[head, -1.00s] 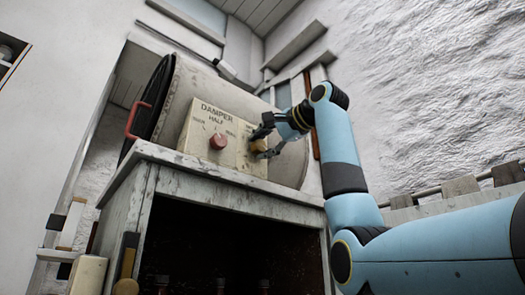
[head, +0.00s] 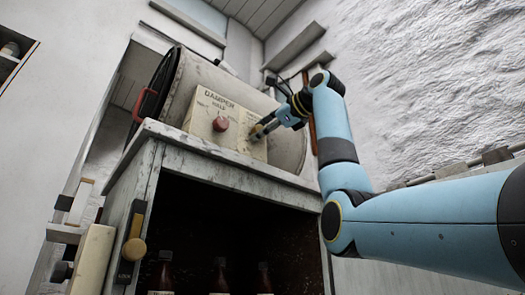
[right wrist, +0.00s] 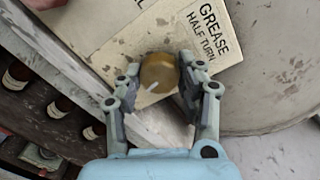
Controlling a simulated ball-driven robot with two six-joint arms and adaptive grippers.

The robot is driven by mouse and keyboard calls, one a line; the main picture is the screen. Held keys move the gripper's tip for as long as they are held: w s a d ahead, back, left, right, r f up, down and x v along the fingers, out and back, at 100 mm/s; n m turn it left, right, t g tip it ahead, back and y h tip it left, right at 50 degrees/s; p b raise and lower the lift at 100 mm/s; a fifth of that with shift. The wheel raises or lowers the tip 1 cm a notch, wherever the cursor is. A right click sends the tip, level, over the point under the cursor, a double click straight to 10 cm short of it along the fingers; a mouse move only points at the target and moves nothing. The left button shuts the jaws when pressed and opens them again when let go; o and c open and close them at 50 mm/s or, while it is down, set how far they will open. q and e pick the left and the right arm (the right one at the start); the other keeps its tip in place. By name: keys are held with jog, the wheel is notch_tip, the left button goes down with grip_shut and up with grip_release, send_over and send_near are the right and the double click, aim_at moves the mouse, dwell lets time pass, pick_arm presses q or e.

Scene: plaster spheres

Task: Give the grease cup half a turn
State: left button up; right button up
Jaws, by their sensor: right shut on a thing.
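The grease cup (right wrist: 158,73) is a round brass-coloured cap with a pale pointer line, set on a cream panel (right wrist: 190,20). The label beside it reads "GREASE HALF TURN". My right gripper (right wrist: 160,85) has its two fingers on either side of the cup and is shut on it. In the head view my right gripper (head: 262,131) reaches the right part of the panel, and its fingers partly hide the cup. My left gripper is in no view.
A red damper knob (head: 221,124) sits on the same panel, left of the cup. The panel is on a large grey drum (head: 285,150) with a red handle (head: 142,104). The drum rests on a worn cabinet (head: 230,172) with bottles (head: 220,276) inside.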

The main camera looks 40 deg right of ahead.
jog(key=shift+f+m+b, duration=0.25)
jog(key=shift+m+b, duration=0.5)
jog(key=shift+m, duration=0.65)
jog(key=shift+w, duration=0.1)
jog(key=o, duration=1.1)
jog(key=shift+r, duration=0.1)
jog(key=shift+o, duration=0.2)
jog(key=s+d, duration=0.1)
jog(key=s, duration=1.1)
jog(key=shift+d, duration=0.3)
